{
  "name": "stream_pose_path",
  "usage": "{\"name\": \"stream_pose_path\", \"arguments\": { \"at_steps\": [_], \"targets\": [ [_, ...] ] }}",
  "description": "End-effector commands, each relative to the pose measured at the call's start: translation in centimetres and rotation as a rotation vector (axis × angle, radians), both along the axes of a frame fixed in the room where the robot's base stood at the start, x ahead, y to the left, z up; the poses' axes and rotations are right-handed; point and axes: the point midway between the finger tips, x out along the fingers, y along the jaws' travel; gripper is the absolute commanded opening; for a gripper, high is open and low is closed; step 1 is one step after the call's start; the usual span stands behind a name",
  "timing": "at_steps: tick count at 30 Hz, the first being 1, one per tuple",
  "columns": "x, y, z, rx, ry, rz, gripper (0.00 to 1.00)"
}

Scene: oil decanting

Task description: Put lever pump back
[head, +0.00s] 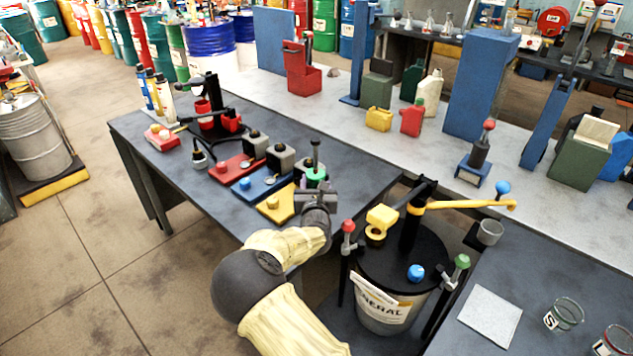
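A black pump with a long yellow lever (462,205) stands upright on the dark lid of a drum labelled "...NERAL" (385,308). It is the clearest lever-type pump in view. My gripper (316,188) is to the left of the drum, over the right end of the dark bench. A green knob-like piece (316,175) with a dark upright stem (315,152) is at its fingertips. I cannot tell whether the gripper holds it or is only beside it. The finger gap is too small to read.
Red, blue and yellow plates (275,204) with grey blocks lie left of my gripper. A black stand with red cups (212,112) is farther left. Red- and green-topped posts (347,228) flank the drum. A white pad (490,315) and glass beakers (563,314) are right.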

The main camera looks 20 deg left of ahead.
Motion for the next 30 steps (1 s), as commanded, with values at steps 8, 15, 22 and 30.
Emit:
{"name": "stream_pose_path", "arguments": {
  "at_steps": [8, 15, 22, 30],
  "targets": [
    [-0.02, 0.09, -0.16, 0.001, -0.004, 0.002, 0.01],
    [0.03, 0.0, -0.69, 0.002, -0.003, 0.0, 0.01],
    [0.15, -0.26, -0.69, 0.001, 0.0, -0.004, 0.69],
    [0.15, -0.25, -0.29, 0.001, 0.0, -0.004, 0.69]
  ]
}}
